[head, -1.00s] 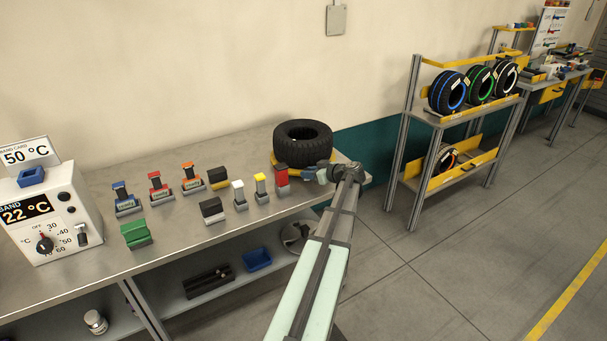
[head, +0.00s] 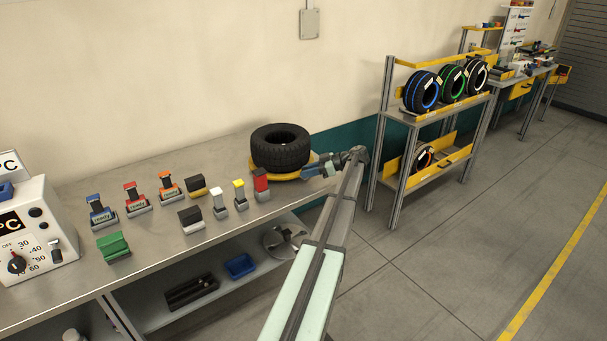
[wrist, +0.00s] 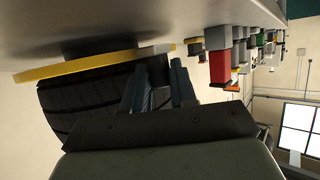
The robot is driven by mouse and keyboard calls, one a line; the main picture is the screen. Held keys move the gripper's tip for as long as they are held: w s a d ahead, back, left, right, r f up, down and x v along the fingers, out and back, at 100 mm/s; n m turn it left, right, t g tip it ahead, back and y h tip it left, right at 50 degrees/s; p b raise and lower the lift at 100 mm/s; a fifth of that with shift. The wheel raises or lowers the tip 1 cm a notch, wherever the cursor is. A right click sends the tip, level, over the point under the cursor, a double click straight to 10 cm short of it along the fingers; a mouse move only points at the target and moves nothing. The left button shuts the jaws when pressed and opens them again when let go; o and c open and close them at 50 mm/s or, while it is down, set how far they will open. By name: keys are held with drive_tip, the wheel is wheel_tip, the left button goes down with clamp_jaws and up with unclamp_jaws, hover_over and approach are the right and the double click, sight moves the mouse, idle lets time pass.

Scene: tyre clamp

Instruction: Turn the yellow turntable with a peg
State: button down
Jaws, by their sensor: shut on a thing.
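The yellow turntable (head: 262,172) sits at the far right end of the bench with a black tyre (head: 280,150) lying flat on it. My gripper (head: 308,172) is low at the turntable's right front rim, close to the tyre's side. In the wrist view, which is upside down, the turntable (wrist: 75,69) and tyre (wrist: 85,100) are at the left. My gripper's two dark fingers (wrist: 162,72) reach to the rim beside a grey piece (wrist: 155,48). The fingers are shut on the peg, which they mostly hide.
A red-topped block (head: 261,182) stands just left of my gripper. Several coloured blocks and stamps, such as the green one (head: 113,247), stand further left on the bench (head: 150,262). A tyre rack (head: 440,120) stands to the right; floor lies open between.

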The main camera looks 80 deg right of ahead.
drive_tip(key=shift+s+d+n+y, duration=0.5)
drive_tip(key=shift+d+n+y, duration=0.15)
drive_tip(key=shift+d, duration=0.2)
drive_tip(key=shift+s+d+n+y, duration=0.45)
drive_tip(key=shift+d+n+y, duration=0.15)
drive_tip(key=shift+d, duration=0.2)
drive_tip(key=shift+g, duration=0.3)
drive_tip(key=c, duration=1.2)
unclamp_jaws()
drive_tip(key=shift+y, duration=0.25)
drive_tip(key=shift+s, duration=0.15)
drive_tip(key=shift+v, duration=3.7)
